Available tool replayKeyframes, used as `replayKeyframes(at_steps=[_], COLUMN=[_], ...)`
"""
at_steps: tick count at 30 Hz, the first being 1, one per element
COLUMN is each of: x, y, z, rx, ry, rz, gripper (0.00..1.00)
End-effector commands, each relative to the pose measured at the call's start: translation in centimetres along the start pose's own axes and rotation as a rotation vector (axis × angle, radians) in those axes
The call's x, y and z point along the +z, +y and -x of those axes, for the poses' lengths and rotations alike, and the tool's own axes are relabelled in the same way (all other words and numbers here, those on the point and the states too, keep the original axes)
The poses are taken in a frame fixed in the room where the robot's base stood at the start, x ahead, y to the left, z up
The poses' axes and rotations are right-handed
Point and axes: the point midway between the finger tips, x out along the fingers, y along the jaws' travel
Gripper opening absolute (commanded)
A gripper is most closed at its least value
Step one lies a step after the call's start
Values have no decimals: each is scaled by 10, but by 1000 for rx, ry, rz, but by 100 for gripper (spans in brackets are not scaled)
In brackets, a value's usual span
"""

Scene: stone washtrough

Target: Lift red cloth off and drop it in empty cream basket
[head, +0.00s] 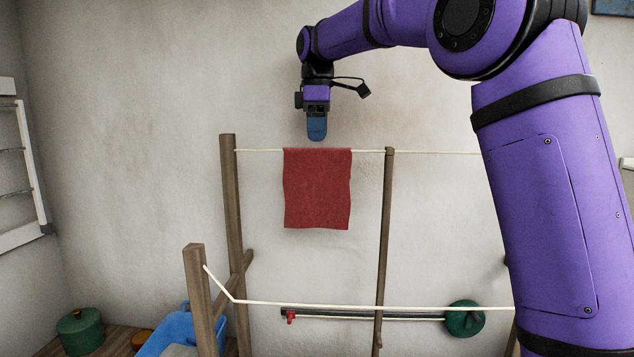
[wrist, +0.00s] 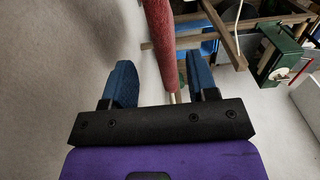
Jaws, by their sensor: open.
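The red cloth (head: 317,190) hangs over the back line between two wooden posts in the head view. In the wrist view the cloth (wrist: 161,40) shows nearly edge-on, lying between my two fingers in the picture. My gripper (head: 317,131) points down just above the cloth's top edge, with a small gap in the head view. In the wrist view the fingers of my gripper (wrist: 156,72) are apart with nothing held. I cannot make out a cream basket in either view.
Wooden posts (head: 384,240) stand beside the cloth, and a front line (head: 340,305) crosses lower down. A blue basket (head: 172,333) sits low at left, near a green lidded pot (head: 80,331). A green machine (wrist: 283,55) shows at right in the wrist view.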

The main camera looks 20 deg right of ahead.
Motion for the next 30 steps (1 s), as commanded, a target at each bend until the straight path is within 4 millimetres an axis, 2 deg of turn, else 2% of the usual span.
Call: replayKeyframes(at_steps=[3,11,19,29,30], x=[0,0,-1,-1,-1], y=[0,-2,-4,-4,-4], z=[-15,-33,-69,-75,-75], rx=[-1,-1,0,2,2], ry=[0,0,0,1,1], rz=[0,0,-1,-1,-1], gripper=[53,53,53,53,46])
